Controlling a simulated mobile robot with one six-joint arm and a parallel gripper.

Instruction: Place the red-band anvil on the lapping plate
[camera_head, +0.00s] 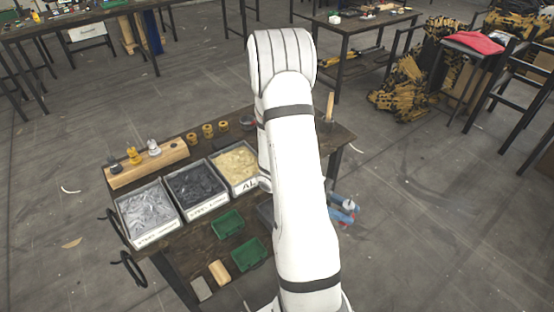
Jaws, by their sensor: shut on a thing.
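My white arm (300,190) reaches over the right part of the workbench. My gripper is hidden behind the arm links, so its jaws and anything in them cannot be seen. A small round grey-blue item with some red (248,122) shows at the back of the bench, left of the arm; I cannot tell whether it is the red-band anvil. A flat grey plate (201,288) lies at the near edge, possibly the lapping plate. A wooden rack (125,177) at the back left holds a dark, a yellow-marked and a pale anvil-like piece (154,147).
Labelled bins of light grey (148,212), dark (197,186) and brass-coloured pieces (235,165) stand mid-bench. Green trays (227,223), a tan block (220,272) and several yellow rings (208,131) lie around them. An upright wooden handle (330,107) is behind the arm.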

